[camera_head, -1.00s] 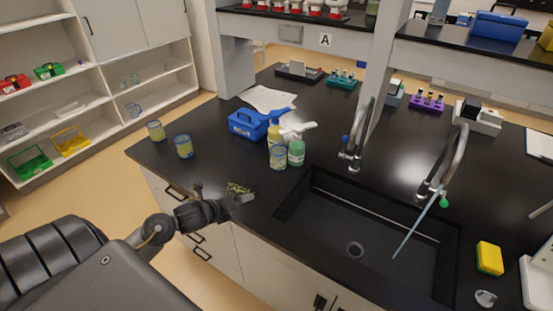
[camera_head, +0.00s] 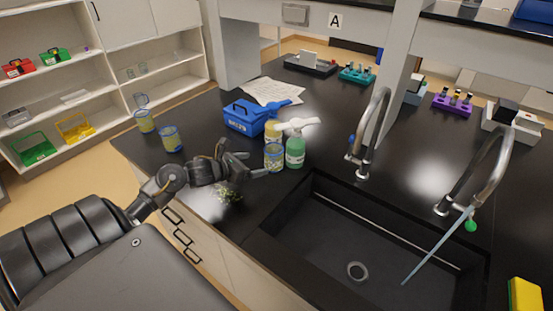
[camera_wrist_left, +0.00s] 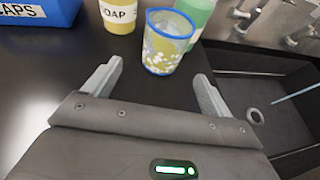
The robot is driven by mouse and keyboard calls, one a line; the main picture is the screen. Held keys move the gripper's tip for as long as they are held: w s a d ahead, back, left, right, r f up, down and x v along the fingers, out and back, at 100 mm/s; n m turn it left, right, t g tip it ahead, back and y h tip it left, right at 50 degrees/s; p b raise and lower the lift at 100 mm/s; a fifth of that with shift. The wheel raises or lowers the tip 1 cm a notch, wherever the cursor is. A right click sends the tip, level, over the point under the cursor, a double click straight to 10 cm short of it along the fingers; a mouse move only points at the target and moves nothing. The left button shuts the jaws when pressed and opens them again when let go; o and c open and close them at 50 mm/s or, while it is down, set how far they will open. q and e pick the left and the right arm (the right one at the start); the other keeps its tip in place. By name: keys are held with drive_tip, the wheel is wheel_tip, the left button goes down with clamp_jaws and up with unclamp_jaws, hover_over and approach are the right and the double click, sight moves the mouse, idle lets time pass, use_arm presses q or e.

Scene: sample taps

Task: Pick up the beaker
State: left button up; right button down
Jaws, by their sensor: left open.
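A beaker (camera_head: 274,157) with a blue rim and a speckled yellow-and-white pattern stands upright on the black bench, left of the sink. My left gripper (camera_head: 254,164) is open and close to the beaker's left side. In the left wrist view the beaker (camera_wrist_left: 167,44) stands just beyond and between the two open fingertips (camera_wrist_left: 158,72), apart from both. Two similar beakers (camera_head: 172,139) (camera_head: 144,121) stand at the bench's left end. My right gripper is not in view.
A soap bottle (camera_wrist_left: 119,14) and a green bottle (camera_head: 295,151) stand close behind and beside the beaker. A blue box (camera_head: 245,118) is behind them.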

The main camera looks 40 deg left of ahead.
sight(266, 162)
use_arm(q)
drive_tip(key=x, duration=0.2)
drive_tip(key=shift+w+p, duration=0.3)
drive_tip(key=shift+x, duration=0.85)
drive_tip(key=shift+s+f, duration=0.1)
drive_tip(key=shift+f, duration=0.05)
drive_tip(key=p+x, duration=0.2)
drive_tip(key=x, duration=0.1)
drive_tip(key=p+x, duration=0.1)
drive_tip(key=shift+w+d, duration=0.3)
drive_tip(key=shift+d, duration=0.05)
drive_tip(key=shift+w, duration=0.25)
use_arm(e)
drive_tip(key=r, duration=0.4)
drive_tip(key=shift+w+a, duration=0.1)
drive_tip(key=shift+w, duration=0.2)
